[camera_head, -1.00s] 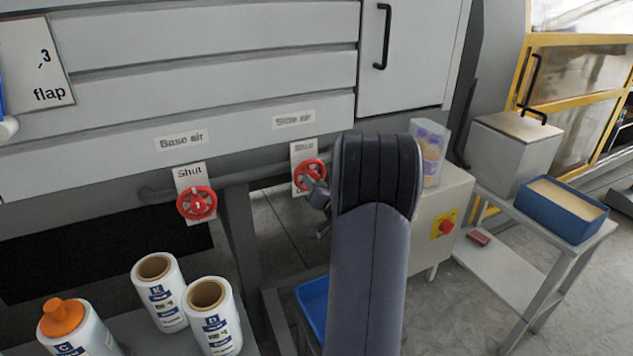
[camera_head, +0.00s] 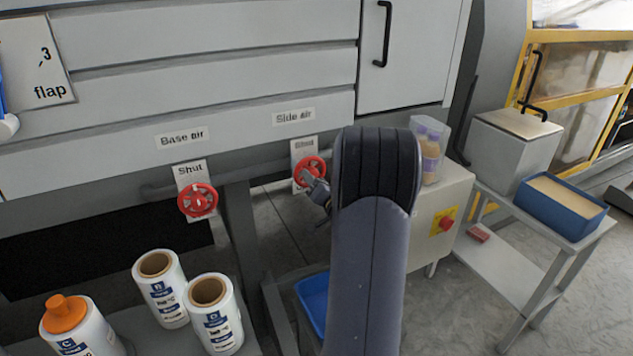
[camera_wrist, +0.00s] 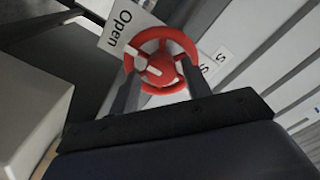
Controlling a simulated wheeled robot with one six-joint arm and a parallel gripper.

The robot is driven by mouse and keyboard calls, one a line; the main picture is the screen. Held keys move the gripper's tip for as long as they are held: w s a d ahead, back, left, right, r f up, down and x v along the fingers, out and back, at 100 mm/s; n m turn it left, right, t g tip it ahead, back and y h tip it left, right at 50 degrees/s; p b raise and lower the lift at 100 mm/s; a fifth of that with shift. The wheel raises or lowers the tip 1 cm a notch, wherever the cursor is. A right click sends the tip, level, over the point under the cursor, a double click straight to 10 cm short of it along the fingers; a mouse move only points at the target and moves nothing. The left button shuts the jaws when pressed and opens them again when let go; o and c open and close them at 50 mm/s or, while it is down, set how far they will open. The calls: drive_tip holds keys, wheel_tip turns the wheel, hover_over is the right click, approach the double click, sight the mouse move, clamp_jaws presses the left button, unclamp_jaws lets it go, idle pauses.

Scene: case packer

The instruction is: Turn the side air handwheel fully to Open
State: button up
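The side air handwheel (camera_head: 309,167) is red and sits under the "Side air" label (camera_head: 294,117) in the head view. My gripper (camera_head: 317,184) is at its lower right side, and my arm hides part of that area. In the wrist view the red wheel (camera_wrist: 160,42) shows a white mark near its hub. The "Open" plate (camera_wrist: 122,30) is at its upper left, and part of another lettered plate (camera_wrist: 212,65) is at its right. My gripper (camera_wrist: 159,78) has its two fingers apart, their tips overlapping opposite sides of the wheel. Contact cannot be told.
A second red handwheel (camera_head: 198,201), labelled "Base air" and "Shut", is to the left. Several bottles and rolls, including a white roll (camera_head: 216,320), stand at front left.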

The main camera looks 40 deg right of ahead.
drive_tip(key=shift+o, duration=0.7)
drive_tip(key=b+v, duration=0.1)
drive_tip(key=v, duration=0.9)
drive_tip(key=shift+s, duration=0.4)
drive_tip(key=shift+w, duration=0.1)
drive_tip(key=x, duration=1)
drive_tip(key=shift+w+p, duration=0.35)
drive_tip(key=shift+p, duration=0.1)
drive_tip(key=shift+s, duration=0.1)
